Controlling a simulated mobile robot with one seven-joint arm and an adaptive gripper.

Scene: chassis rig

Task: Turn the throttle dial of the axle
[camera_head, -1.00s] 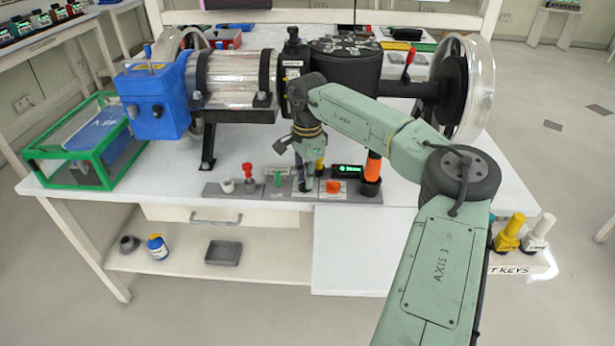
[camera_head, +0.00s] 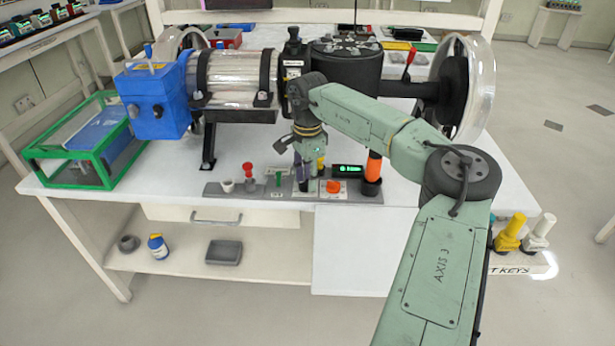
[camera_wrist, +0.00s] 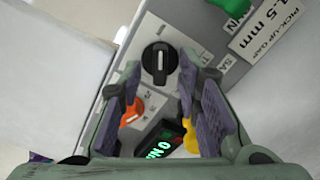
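A black round dial (camera_wrist: 160,62) with a pointer bar sits on the grey control panel (camera_head: 255,190). I cannot read a throttle label beside it. In the wrist view it lies between the tips of my gripper's (camera_wrist: 160,75) two fingers, which are apart; I cannot tell whether they touch it. In the head view my gripper (camera_head: 303,178) points down at the panel and hides this dial. The axle rig (camera_head: 237,80) stands behind the panel, with a large clear wheel (camera_head: 482,90) at right.
Close by on the panel are an orange knob (camera_head: 333,186), a lit green display (camera_head: 348,169), a green switch (camera_head: 278,179), a red knob (camera_head: 248,170) and a white knob (camera_head: 227,186). An orange-black cylinder (camera_head: 372,170) stands at the panel's right end. The white tabletop in front is clear.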

